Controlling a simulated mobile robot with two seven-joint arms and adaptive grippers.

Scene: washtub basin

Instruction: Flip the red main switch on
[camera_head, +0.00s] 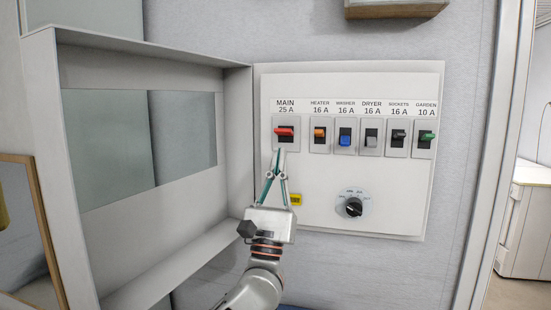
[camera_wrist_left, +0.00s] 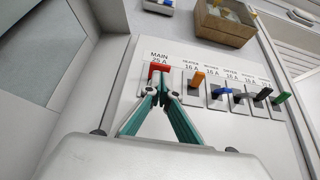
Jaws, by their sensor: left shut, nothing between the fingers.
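The red main switch (camera_head: 284,131) sits at the left end of the switch row, under the label MAIN 25 A. Its red lever also shows in the left wrist view (camera_wrist_left: 159,69), just beyond my fingertips. I cannot tell for sure whether the lever is up or down. My left gripper (camera_head: 279,153) is shut and empty, pointing up, with its tips just below the red lever, over the lower part of the switch plate. It fills the lower middle of the left wrist view (camera_wrist_left: 160,88). I cannot tell whether the tips touch the lever. My right gripper is not in view.
To the right are the orange heater (camera_head: 320,133), blue washer (camera_head: 345,141), grey dryer (camera_head: 371,133), black sockets (camera_head: 398,134) and green garden (camera_head: 427,136) switches. A rotary dial (camera_head: 354,207) and yellow label (camera_head: 296,200) sit below. The open cabinet door (camera_head: 150,215) stands left.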

